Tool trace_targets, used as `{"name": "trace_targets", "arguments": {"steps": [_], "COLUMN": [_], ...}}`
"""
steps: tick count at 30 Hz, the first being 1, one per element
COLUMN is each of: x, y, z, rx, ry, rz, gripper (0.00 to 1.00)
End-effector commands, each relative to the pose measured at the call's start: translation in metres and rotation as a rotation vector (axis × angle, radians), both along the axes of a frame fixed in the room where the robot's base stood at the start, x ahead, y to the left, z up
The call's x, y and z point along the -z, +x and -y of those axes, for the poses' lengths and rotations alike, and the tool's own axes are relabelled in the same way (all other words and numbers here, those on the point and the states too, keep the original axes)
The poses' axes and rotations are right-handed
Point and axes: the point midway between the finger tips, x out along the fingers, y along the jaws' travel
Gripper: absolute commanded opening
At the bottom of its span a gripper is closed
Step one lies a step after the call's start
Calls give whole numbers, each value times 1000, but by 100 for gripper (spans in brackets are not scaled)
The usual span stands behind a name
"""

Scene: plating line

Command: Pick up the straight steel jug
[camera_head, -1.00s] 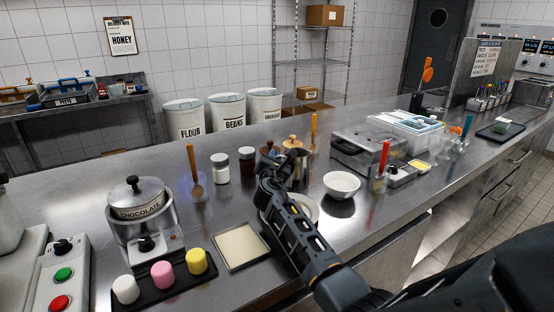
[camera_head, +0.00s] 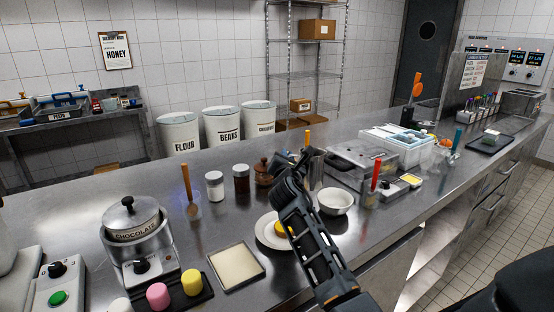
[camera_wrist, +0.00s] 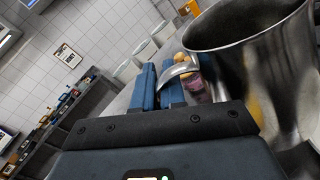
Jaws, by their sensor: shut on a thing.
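The straight steel jug (camera_wrist: 268,62) fills the right of the wrist view, with its open rim at the top. In the head view the jug (camera_head: 317,166) shows only partly, behind my gripper. My gripper (camera_head: 297,160) is at the jug's left side. In the wrist view its blue fingers (camera_wrist: 158,88) are closed at the jug's curved handle (camera_wrist: 180,70). The jug looks roughly upright in the head view. Its base is hidden by my arm and the bowl, so I cannot tell whether it touches the counter.
A white bowl (camera_head: 336,201) stands close on the right, and a white plate (camera_head: 266,232) with a yellow item lies in front. A brown lidded pot (camera_head: 263,173) and two jars (camera_head: 241,179) stand left. A clear-lidded container (camera_head: 360,160) is to the right.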

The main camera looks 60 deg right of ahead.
Motion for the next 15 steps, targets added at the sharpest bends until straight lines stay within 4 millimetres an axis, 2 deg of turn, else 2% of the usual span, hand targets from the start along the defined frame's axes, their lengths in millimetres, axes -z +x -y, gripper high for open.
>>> {"name": "trace_targets", "arguments": {"steps": [6,15], "x": [-14,-26], "y": [-22,-42], "z": [1,1], "rx": [2,1], "ry": [-2,-2], "rz": [1,0], "gripper": [0,0]}}
